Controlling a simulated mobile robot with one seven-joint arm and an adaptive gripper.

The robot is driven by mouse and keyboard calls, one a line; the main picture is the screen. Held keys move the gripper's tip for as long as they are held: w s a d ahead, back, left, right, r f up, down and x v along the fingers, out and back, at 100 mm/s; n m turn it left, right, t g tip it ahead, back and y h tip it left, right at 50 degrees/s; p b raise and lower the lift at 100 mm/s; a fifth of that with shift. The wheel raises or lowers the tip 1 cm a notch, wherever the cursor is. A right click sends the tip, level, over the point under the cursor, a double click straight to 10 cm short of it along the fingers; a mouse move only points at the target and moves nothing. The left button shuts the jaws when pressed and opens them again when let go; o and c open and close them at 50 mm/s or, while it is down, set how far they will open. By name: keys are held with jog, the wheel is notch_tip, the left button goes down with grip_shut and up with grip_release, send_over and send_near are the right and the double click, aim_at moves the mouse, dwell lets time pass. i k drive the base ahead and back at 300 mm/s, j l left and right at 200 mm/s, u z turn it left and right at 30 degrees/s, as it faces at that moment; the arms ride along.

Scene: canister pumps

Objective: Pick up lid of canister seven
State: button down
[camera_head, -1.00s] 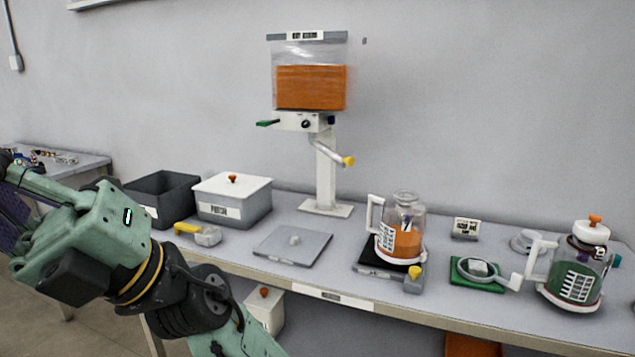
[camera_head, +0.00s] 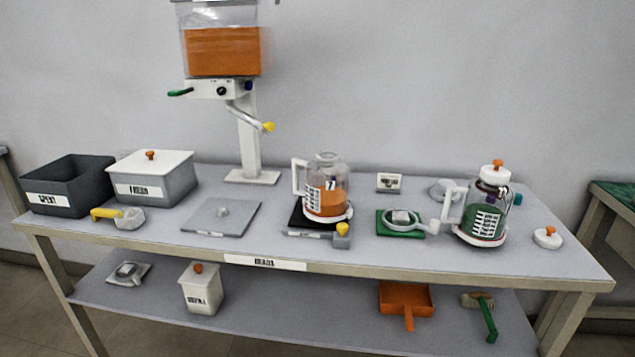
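Canister seven (camera_head: 329,190) is a clear jug marked 7 with a white handle on its left and orange contents. It stands on a black pad near the table's middle, and its top shows no lid. A loose round white lid with an orange knob (camera_head: 547,237) lies at the table's right end; I cannot read any number on it. A second canister (camera_head: 481,222) with green contents wears a white lid with an orange knob (camera_head: 495,172). My gripper is not in view.
A green pad with a scoop (camera_head: 402,221), a small sign (camera_head: 389,182) and a grey disc (camera_head: 444,189) stand near the canisters. A dispenser (camera_head: 249,140), grey plate (camera_head: 221,216) and two bins (camera_head: 66,186) are left. The lower shelf (camera_head: 330,300) holds several items.

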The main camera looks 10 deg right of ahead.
aim_at(546, 238)
jog(key=z, duration=1.4)
